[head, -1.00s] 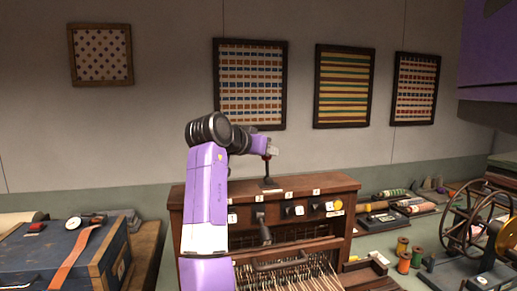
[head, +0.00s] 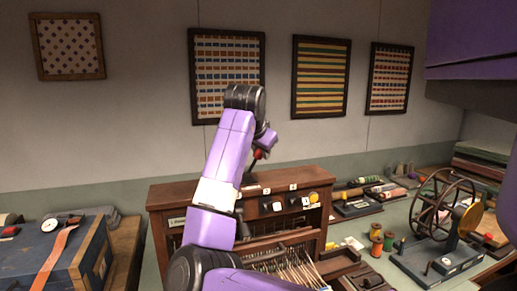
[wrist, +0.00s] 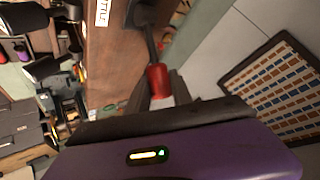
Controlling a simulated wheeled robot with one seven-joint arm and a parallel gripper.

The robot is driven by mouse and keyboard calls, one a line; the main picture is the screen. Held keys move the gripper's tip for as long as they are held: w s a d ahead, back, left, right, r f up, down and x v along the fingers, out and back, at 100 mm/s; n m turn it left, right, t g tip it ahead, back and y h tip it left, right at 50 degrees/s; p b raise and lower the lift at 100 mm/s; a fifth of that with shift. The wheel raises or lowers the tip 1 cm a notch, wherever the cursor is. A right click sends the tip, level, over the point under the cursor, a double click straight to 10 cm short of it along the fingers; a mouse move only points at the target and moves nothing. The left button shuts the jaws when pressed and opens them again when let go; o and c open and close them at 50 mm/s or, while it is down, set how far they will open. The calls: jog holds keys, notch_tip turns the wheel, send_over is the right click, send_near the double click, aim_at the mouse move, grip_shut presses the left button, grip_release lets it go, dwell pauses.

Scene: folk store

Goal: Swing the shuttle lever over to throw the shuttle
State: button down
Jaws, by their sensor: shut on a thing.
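The shuttle lever has a red knob (head: 257,155) and a dark shaft (head: 251,168). It stands on top of the wooden loom (head: 170,192) and leans to the right in the head view. My gripper (head: 264,142) is at the top of the lever, shut on the red knob. In the wrist view the red knob (wrist: 158,80) sits at my gripper (wrist: 164,98), with the metal shaft (wrist: 151,42) running to its dark base. A label (wrist: 103,12) ending in "TTLE" is beside the base. My arm hides the left part of the loom front.
A blue chest (head: 45,258) stands at the left. A spoked wheel winder (head: 440,210) and several thread spools (head: 377,232) are on the bench at the right. Framed textiles (head: 321,77) hang on the wall behind. Small knobs (head: 277,207) line the loom front.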

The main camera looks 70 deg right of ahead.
jog(key=shift+d, duration=0.1)
jog(key=c, duration=1.1)
grip_release()
jog(key=shift+b+v, duration=0.85)
jog(key=shift+v, duration=3.1)
